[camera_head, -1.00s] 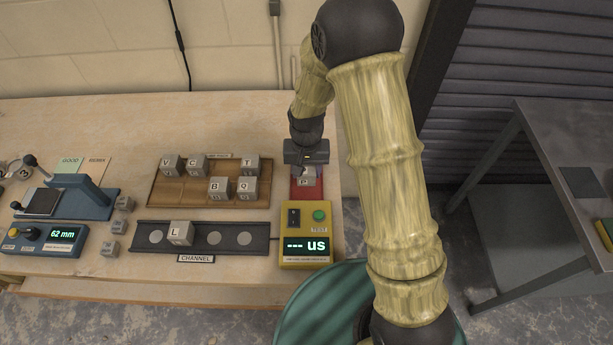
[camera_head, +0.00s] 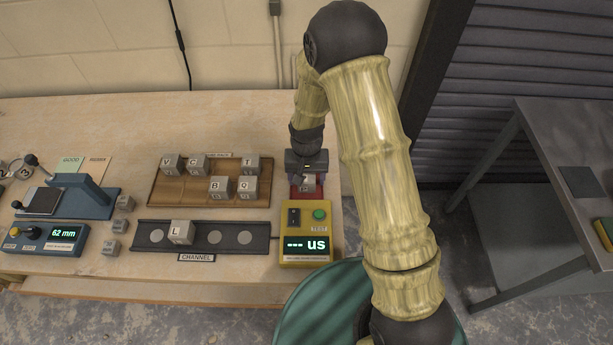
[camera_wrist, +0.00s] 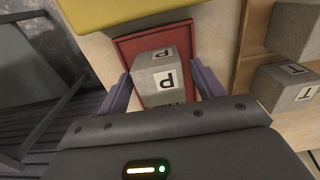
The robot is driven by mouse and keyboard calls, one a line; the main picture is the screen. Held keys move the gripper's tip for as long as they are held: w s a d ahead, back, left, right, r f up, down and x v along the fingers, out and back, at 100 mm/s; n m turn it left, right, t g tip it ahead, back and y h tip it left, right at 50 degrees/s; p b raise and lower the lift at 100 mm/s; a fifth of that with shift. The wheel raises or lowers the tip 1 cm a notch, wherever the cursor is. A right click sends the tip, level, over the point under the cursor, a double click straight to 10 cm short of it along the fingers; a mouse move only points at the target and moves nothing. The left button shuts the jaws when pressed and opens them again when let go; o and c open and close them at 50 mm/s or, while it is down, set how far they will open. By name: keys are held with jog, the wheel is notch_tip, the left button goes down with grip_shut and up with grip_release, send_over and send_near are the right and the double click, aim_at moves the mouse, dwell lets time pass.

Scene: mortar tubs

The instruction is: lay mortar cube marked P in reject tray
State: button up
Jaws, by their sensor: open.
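The mortar cube marked P (camera_wrist: 158,74) is a grey block with a black P on a white label. In the wrist view it sits over the red reject tray (camera_wrist: 127,47), between my gripper's fingers (camera_wrist: 162,88), which stand apart from its sides. In the head view the cube (camera_head: 309,183) is partly hidden under my gripper (camera_head: 307,175), and the red tray (camera_head: 294,192) shows around it. My gripper is open. Whether the cube's underside rests fully on the tray floor is hidden.
A yellow tester (camera_head: 306,234) stands just in front of the tray. A wooden rack (camera_head: 170,198) with several lettered cubes is to the left. A dark channel (camera_head: 258,232) holds the cube marked L (camera_head: 181,232). A blue gauge stands at far left.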

aim_at(307, 176)
notch_tip(307, 176, up, 12)
jog(key=b, duration=0.1)
jog(key=shift+r, duration=0.15)
dwell(0.4)
jog(key=shift+d, duration=0.1)
dwell(0.5)
jog(key=s+d+r+t, duration=0.1)
jog(key=s+d+r, duration=0.1)
jog(key=s+d, duration=0.4)
jog(key=s+d+r+t, duration=0.1)
jog(key=s+d+r, duration=0.2)
jog(key=s+d, duration=0.3)
jog(key=shift+s+d+t, duration=0.2)
jog(key=shift+d+t, duration=0.1)
jog(key=shift+d, duration=0.4)
